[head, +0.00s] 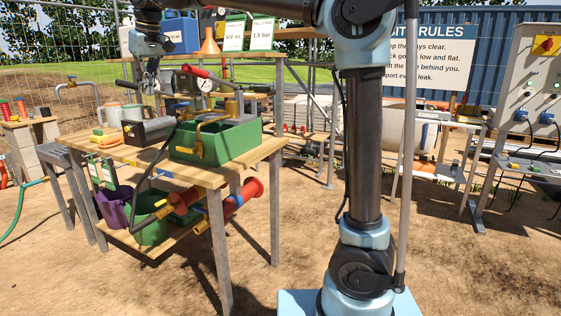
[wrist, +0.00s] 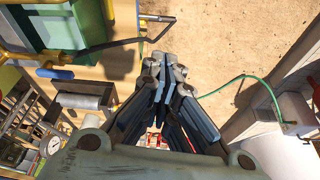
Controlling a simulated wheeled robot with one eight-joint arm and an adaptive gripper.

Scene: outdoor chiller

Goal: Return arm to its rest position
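My arm rises from its blue-grey base in front of the head view and reaches across the top to the left. My gripper (head: 151,82) hangs fingers-down above the far part of the wooden workbench (head: 150,166). In the wrist view my gripper (wrist: 164,66) has its dark fingers drawn together at the tips, with nothing seen between them. A dark box-shaped device (head: 148,130) stands on the bench below it; I cannot tell the exact gap.
A green bin (head: 233,143) with yellow and grey fittings stands on the bench. A shelf behind holds a blue jug (head: 181,33), an orange funnel (head: 210,42) and signs. A grey control panel (head: 532,85) stands at right. The dirt ground at front right is clear.

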